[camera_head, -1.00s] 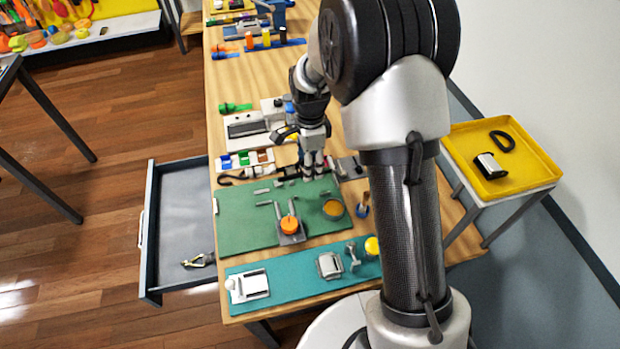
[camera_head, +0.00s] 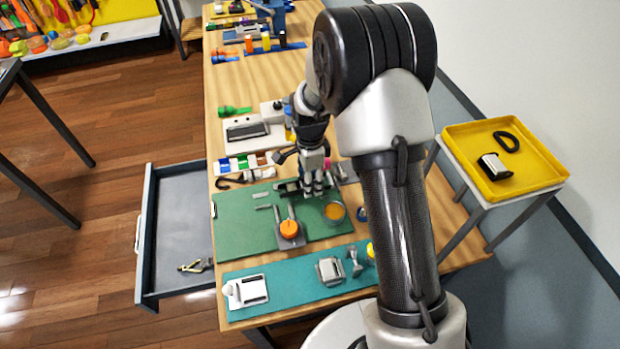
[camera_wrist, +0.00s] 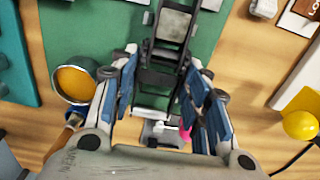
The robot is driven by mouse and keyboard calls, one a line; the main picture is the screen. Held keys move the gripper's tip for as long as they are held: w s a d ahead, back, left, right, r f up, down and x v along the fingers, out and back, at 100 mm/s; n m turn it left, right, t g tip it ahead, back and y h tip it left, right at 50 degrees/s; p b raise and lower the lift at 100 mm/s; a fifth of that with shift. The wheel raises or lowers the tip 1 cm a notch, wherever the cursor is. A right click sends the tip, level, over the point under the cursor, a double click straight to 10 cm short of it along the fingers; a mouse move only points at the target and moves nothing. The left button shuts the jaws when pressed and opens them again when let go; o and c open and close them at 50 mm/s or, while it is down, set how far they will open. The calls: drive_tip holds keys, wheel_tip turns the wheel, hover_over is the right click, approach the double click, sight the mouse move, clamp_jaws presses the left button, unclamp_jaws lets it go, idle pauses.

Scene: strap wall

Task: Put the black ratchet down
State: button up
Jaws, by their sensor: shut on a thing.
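My gripper (camera_head: 314,188) is over the far right part of the green mat (camera_head: 235,225), next to a round dish of orange stuff (camera_head: 334,211). In the wrist view my gripper (camera_wrist: 162,88) is shut on the black ratchet (camera_wrist: 168,55), a dark frame with a grey plate, held between the two blue-padded fingers. In the head view the ratchet (camera_head: 288,188) shows as a dark shape left of the fingertips. It is over the mat; I cannot tell whether it touches it.
An orange round piece on a grey holder (camera_head: 289,230) and small grey bars lie on the mat. A teal strip (camera_head: 300,284) with metal buckles lies nearer. An open drawer (camera_head: 185,225) is at left. A yellow tray (camera_head: 545,165) holds a buckle and a black loop. The mat's left part is clear.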

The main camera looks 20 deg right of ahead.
drive_tip(key=shift+f, duration=0.3)
drive_tip(key=o, duration=1.2)
drive_tip(key=shift+o, duration=0.2)
drive_tip(key=shift+r, duration=0.15)
